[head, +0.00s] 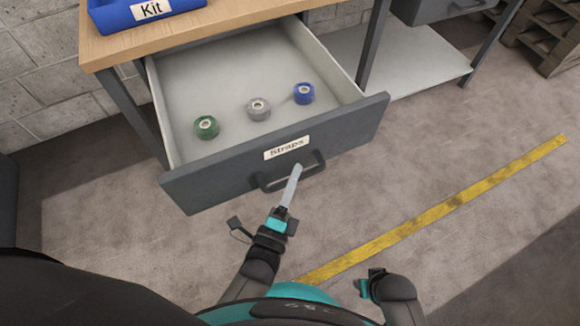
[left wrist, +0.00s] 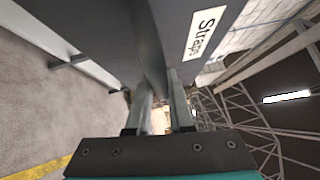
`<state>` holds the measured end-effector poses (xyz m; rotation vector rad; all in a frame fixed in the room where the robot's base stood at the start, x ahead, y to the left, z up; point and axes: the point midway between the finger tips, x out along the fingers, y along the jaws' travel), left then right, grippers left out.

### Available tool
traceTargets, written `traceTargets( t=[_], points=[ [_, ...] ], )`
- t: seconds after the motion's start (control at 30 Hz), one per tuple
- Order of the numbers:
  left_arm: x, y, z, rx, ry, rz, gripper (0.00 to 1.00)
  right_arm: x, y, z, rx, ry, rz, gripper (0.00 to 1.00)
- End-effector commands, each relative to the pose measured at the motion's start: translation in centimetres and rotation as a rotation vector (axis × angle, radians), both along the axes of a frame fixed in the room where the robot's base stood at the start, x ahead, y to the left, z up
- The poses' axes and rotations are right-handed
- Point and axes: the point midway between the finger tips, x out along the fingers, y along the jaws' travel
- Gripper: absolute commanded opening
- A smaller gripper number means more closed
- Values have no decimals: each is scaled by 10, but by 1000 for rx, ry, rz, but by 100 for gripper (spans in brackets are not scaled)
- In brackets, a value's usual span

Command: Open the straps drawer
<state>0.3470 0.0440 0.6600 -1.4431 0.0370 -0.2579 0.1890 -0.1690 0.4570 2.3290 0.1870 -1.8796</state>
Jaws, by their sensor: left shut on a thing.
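The straps drawer (head: 225,176) is pulled well out from under the wooden bench, with its white inside showing. Its grey front bears a "Straps" label (head: 287,148) and a dark bar handle (head: 318,165). My left gripper (head: 294,174) is at the handle and shut on it; the label also shows in the left wrist view (left wrist: 205,32). Inside the drawer lie a green roll (head: 206,127), a grey roll (head: 258,108) and a blue roll (head: 304,93). My right gripper (head: 368,286) is low in the head view, away from the drawer; its fingers are not clear.
A blue bin labelled "Kit" (head: 120,18) stands on the wooden bench top (head: 200,38). A white lower shelf (head: 415,65) and another grey drawer (head: 440,8) are at right. Wooden pallets (head: 545,35) stand farther right. The floor around the yellow line (head: 450,205) is clear.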

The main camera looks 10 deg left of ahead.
Motion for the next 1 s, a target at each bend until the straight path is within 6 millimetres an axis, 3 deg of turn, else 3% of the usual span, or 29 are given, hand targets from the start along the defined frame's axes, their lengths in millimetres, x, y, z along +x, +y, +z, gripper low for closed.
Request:
traceTargets(
  t=[0.47,0.5,0.73,1.0],
  points=[
    [-3,-2,0,2,1,-1,0,-1,-1,-2,-1,0,0,50],
    [-3,-2,0,1,1,-1,21,-1,-1,-2,-1,0,0,50],
    [-3,-2,0,1,0,0,47,-1,-1,-2,-1,0,0,50],
    [-3,-1,0,1,0,0,49,-1,-1,-2,-1,1,0,50]
  ],
)
